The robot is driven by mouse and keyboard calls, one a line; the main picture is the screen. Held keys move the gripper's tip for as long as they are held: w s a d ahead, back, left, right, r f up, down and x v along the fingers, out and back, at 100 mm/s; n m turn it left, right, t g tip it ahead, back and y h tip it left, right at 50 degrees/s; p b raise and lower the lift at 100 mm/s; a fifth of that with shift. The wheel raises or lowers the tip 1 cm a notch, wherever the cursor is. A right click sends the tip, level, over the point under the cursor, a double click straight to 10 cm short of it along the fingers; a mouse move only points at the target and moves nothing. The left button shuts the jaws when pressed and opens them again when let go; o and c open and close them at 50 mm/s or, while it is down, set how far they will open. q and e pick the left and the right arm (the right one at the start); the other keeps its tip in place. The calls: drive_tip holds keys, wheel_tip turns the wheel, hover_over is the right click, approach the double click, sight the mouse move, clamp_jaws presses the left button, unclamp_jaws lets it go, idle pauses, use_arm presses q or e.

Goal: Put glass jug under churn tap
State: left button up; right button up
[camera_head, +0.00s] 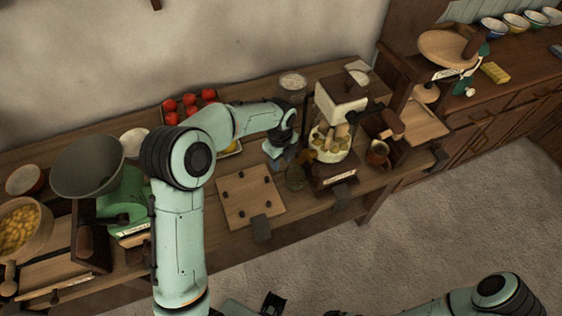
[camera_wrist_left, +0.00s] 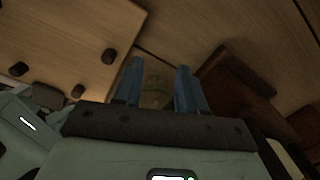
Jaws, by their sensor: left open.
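The glass jug (camera_head: 297,177) is a small, see-through, brownish vessel on the bench, left of the churn's base. The churn (camera_head: 335,120) has a clear body with pale lumps inside, a cream top and a dark labelled base. Its tap is not clear to me. My left gripper (camera_head: 292,160) is open, low over the bench by the jug. In the left wrist view its two blue fingers (camera_wrist_left: 158,72) are apart, with a faint glassy shape (camera_wrist_left: 155,97) between them. My right arm shows at the bottom edge; its jaws are unclear.
A pegged wooden board (camera_head: 248,196) lies left of the jug. A tray of tomatoes (camera_head: 190,103) and a glass jar (camera_head: 292,84) are behind. A scale with a grey bowl (camera_head: 88,166) stands farther left.

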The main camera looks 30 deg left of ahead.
use_arm(q)
wheel_tip(320, 180, up, 10)
drive_tip(key=p, duration=0.1)
drive_tip(key=shift+s, duration=0.2)
idle(0.5)
